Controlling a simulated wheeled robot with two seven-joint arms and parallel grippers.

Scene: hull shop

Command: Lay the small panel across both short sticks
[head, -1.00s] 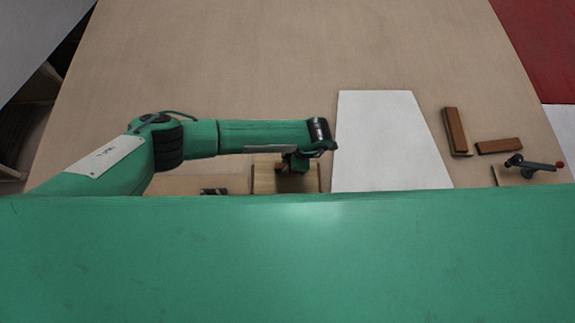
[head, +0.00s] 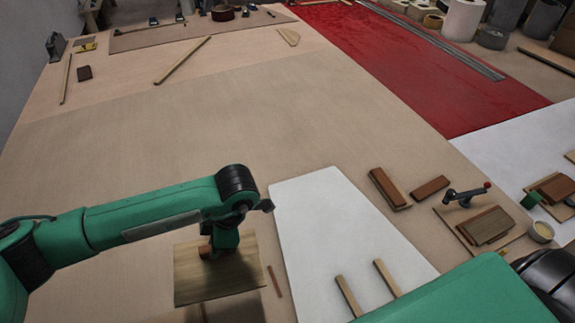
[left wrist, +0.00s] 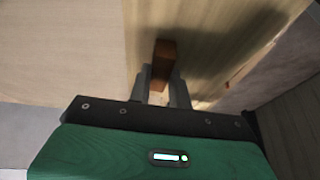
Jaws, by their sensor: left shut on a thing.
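The small panel (head: 190,285) is a pale wooden rectangle at the lower left of the white sheet in the head view. It fills much of the left wrist view (left wrist: 210,25). A brown block (left wrist: 165,58) stands on it like a handle. My left gripper (head: 217,251) is over the panel, and its fingers (left wrist: 160,88) are shut on the block. I cannot tell whether the panel is clear of the table. The two short sticks (head: 348,297) (head: 386,278) lie apart, roughly parallel, on the white sheet right of the panel. My right gripper is not in view.
The white sheet (head: 325,220) is bare behind the sticks. Brown blocks (head: 388,187) (head: 430,187), a board with a clamp (head: 466,195) and a small cup (head: 541,231) are to the right. A thin strip (head: 274,281) lies beside the panel. The table's middle is clear.

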